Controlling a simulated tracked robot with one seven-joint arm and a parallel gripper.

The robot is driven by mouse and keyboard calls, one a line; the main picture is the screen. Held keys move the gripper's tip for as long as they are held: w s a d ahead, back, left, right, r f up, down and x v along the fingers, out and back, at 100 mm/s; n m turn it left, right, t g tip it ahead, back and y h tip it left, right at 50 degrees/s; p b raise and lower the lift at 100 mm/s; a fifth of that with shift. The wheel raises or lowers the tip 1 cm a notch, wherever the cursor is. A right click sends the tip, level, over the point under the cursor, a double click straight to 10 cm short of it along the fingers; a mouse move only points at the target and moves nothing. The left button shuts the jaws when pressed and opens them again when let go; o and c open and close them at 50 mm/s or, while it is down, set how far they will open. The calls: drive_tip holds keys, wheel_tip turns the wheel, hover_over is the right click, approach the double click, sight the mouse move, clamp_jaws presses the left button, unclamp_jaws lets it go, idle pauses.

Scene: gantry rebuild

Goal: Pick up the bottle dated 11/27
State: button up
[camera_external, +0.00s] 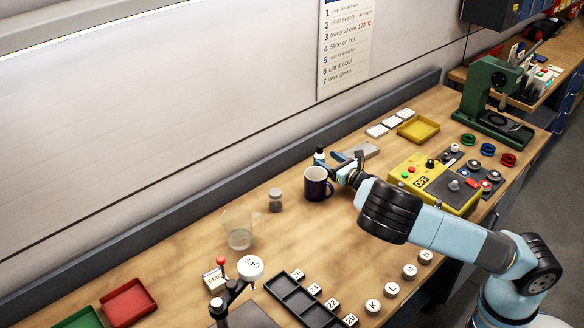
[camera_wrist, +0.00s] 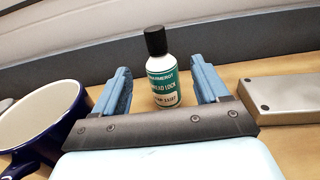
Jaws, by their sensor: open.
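A small white bottle (camera_wrist: 160,68) with a black cap and a green label reading "thread lock" stands upright on the bench in the wrist view. A line of small print low on its label is too blurred to read for certain. In the external view the bottle (camera_external: 319,156) shows just behind the dark blue mug, partly hidden. My gripper (camera_wrist: 162,82) is open, with one blue finger on each side of the bottle in the picture. I cannot tell whether either finger touches it. In the external view my gripper (camera_external: 340,172) is beside the mug.
The dark blue mug (camera_external: 316,184) stands close to my gripper, also at the left of the wrist view (camera_wrist: 40,120). A grey metal block (camera_wrist: 285,98) lies to the right. A small lidded jar (camera_external: 275,200) and a glass beaker (camera_external: 238,232) stand farther left. A yellow control box (camera_external: 420,180) is on the right.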

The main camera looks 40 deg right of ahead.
sight(319, 159)
drive_tip(key=shift+f, duration=0.9)
drive_tip(key=shift+w+f, duration=0.1)
drive_tip(key=shift+w, duration=2.45)
drive_tip(key=shift+c, duration=0.5)
drive_tip(key=c, duration=1)
